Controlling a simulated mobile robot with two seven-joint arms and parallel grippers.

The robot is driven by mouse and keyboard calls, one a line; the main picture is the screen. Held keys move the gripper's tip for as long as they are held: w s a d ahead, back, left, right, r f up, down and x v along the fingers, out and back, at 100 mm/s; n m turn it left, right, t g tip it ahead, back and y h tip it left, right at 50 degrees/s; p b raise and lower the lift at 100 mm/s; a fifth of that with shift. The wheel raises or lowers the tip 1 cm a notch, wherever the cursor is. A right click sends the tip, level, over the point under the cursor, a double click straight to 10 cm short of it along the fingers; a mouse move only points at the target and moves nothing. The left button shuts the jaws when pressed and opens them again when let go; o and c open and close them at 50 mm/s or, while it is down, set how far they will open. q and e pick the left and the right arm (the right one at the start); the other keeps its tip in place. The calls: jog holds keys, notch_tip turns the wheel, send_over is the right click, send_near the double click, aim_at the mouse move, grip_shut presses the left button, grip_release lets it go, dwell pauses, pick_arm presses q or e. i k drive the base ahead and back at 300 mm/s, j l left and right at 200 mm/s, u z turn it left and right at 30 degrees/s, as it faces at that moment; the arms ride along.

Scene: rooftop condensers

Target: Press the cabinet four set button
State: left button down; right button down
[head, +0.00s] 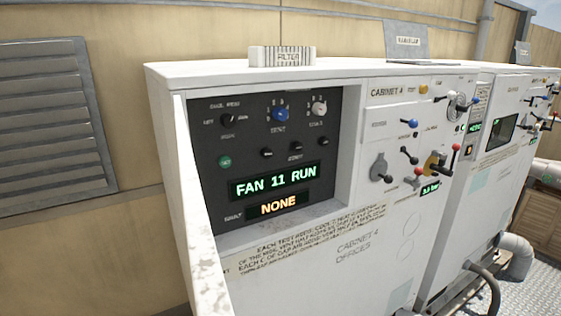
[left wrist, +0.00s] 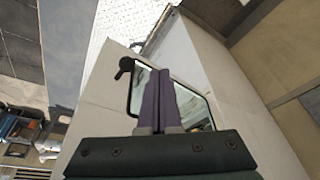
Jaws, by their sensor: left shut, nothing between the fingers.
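Cabinet 4 (head: 376,240) is a white unit with a recessed dark control panel (head: 215,185) on its left part. On the panel are a green round button (head: 224,162) with a label too small to read, a blue knob (head: 280,114), a white knob (head: 319,108) and several black knobs. The displays read "FAN 11 RUN" (head: 275,180) and "NONE" (head: 279,205). I cannot tell for sure which control is the set button. My left gripper (left wrist: 161,72) is shut and empty in the left wrist view, in front of a pale surface with a dark-framed window (left wrist: 190,102). My right gripper is out of view.
A white side wall (head: 200,215) juts out at the panel's left. Levers and valves (head: 435,165) stick out of the cabinet's right part. A filter block (head: 282,56) sits on top. A dark handle (left wrist: 124,68) stands beside my left fingers.

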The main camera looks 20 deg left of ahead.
aim_at(224, 160)
jog(key=l+u, duration=0.4)
jog(key=l, duration=0.2)
jog(key=k+l+u, duration=0.15)
jog(key=l+u, duration=0.3)
jog(key=i+l+u, duration=0.25)
jog(key=i+l, duration=0.9)
jog(key=i, duration=0.25)
jog(key=z, duration=0.05)
